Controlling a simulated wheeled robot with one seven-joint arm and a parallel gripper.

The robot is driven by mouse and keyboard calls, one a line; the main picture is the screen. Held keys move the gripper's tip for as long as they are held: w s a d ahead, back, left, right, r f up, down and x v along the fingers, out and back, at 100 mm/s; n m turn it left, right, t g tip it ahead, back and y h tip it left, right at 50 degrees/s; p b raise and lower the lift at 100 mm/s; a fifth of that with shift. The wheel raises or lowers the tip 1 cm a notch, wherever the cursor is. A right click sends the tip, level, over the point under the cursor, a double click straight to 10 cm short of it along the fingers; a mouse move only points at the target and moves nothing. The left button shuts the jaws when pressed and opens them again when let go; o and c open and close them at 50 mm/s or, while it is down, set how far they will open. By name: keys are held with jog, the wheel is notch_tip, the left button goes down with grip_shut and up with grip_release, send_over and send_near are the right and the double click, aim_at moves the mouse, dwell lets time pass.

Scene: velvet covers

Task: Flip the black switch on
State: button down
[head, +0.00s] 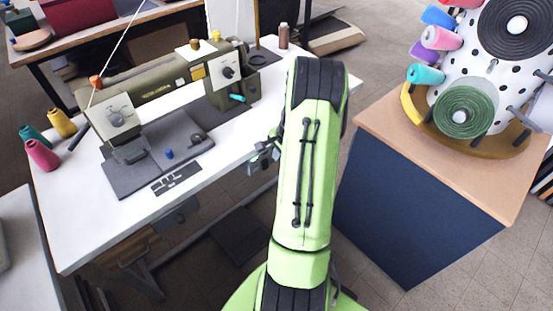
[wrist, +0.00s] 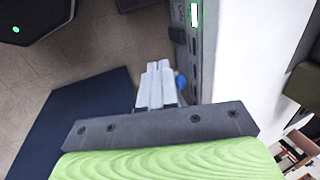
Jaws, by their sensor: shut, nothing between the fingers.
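My gripper (wrist: 157,66) is shut and empty in the wrist view, its pale fingertips together. The fingertips are close beside a grey panel (wrist: 208,50) along the white table's edge. A small black part (wrist: 177,35) sticks out of this panel ahead of the fingertips and looks like the black switch; its position is too small to read. A green lit patch (wrist: 194,14) is on the panel farther up. A blue knob (wrist: 181,80) is just right of the fingers, partly hidden. In the head view my gripper (head: 262,158) is at the table's front right edge, partly behind my green arm.
A sewing machine (head: 165,88) stands on the white table (head: 75,215), with thread spools at its left. Right of my arm is a blue-sided stand (head: 400,215) with a wooden top and a spool-covered white drum (head: 480,75). Floor shows between table and stand.

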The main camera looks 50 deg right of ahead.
jog(key=shift+v, duration=1.7)
jog(key=shift+w, duration=0.1)
